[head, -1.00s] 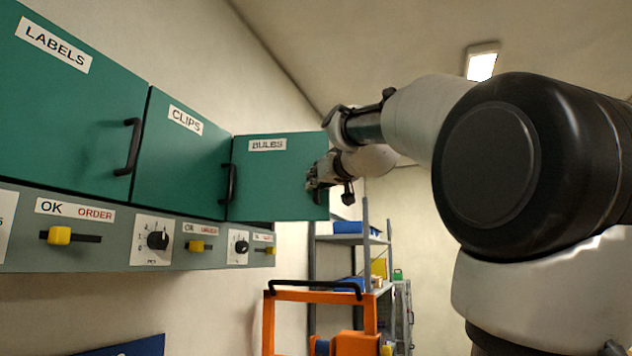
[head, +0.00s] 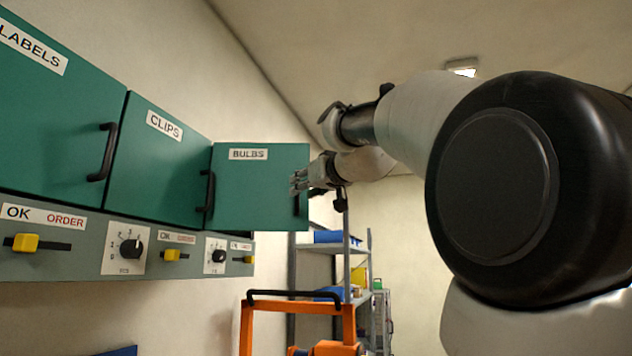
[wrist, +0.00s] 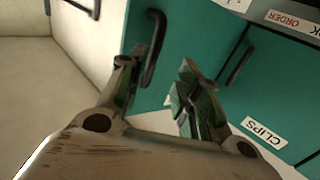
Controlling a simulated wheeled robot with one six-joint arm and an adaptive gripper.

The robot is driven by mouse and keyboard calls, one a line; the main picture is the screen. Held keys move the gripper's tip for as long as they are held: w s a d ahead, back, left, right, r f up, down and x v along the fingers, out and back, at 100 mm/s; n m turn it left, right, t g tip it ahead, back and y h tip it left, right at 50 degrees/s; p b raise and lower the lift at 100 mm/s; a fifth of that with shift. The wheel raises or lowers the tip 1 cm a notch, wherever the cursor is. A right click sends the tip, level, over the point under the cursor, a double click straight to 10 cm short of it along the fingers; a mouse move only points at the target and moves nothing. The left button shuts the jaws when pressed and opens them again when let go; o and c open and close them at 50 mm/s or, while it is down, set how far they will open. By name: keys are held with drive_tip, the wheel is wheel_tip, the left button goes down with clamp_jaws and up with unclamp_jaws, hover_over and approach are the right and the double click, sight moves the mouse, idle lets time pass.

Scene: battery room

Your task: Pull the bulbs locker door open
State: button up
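The bulbs locker door (head: 258,210) is a green panel with a white BULBS label. In the head view it stands swung outward, at an angle to the clips door (head: 155,178), its labelled face towards me. Its black bar handle (head: 300,207) is near the right edge, partly hidden by my gripper (head: 297,183). In the wrist view the handle (wrist: 153,48) shows beyond and between the spread fingers of my gripper (wrist: 160,72). The gripper is open with a gap between its fingers, and the handle does not look clamped.
The labels door (head: 45,120) is at the left. A grey panel (head: 85,262) with yellow sliders and black knobs runs below the lockers. An orange cart (head: 247,325) with a black handle stands below the bulbs door, with a grey shelf rack (head: 325,248) behind it.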

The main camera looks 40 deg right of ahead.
drive_tip(key=s, duration=0.7)
drive_tip(key=shift+a, duration=0.4)
drive_tip(key=shift+s, duration=0.1)
drive_tip(key=shift+c, duration=0.4)
